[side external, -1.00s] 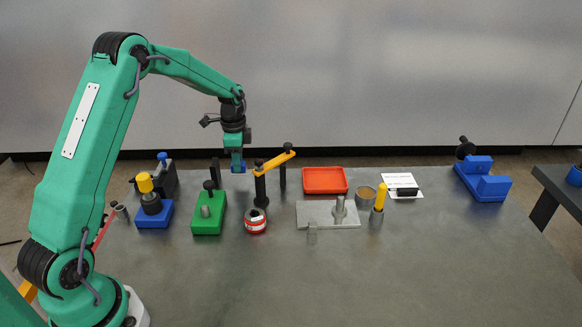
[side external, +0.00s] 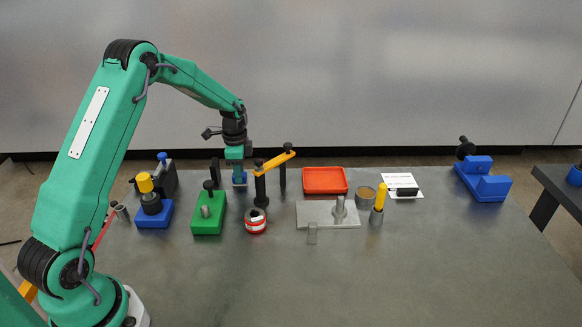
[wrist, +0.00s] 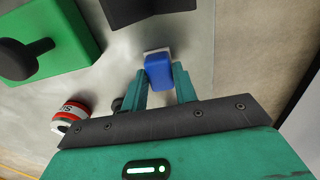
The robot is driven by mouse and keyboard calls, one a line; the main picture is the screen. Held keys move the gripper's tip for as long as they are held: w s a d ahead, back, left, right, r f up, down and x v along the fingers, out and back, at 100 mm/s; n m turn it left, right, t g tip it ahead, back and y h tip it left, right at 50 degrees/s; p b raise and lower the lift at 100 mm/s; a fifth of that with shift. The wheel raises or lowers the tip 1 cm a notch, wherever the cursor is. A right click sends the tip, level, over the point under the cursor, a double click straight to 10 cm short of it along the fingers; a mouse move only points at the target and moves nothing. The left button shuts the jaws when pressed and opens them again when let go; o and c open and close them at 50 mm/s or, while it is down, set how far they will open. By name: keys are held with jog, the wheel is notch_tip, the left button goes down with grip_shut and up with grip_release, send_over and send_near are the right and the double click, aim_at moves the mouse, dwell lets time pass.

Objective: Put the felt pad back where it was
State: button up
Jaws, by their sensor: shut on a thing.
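The felt pad appears to be the small blue block (side external: 239,179) between my gripper's fingertips. In the wrist view the blue block (wrist: 159,71) sits between the two teal fingers of my gripper (wrist: 160,82), which is shut on it. A pale square edge (wrist: 158,50) shows at its far end; I cannot tell whether this is part of the block or a marking on the table. In the side external view my gripper (side external: 239,171) points down, with the block at or just above the table.
A green block with a black knob (side external: 208,214) stands to the left. A black post with an orange arm (side external: 262,185) is close on the right. A dark upright (side external: 215,172) stands close on the left. A red-and-white roll (side external: 256,221) lies in front. The front table is clear.

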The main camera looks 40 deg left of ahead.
jog(key=o, duration=1)
jog(key=shift+o, duration=0.2)
notch_tip(320, 180, up, 12)
jog(key=shift+r, duration=0.15)
dwell(0.4)
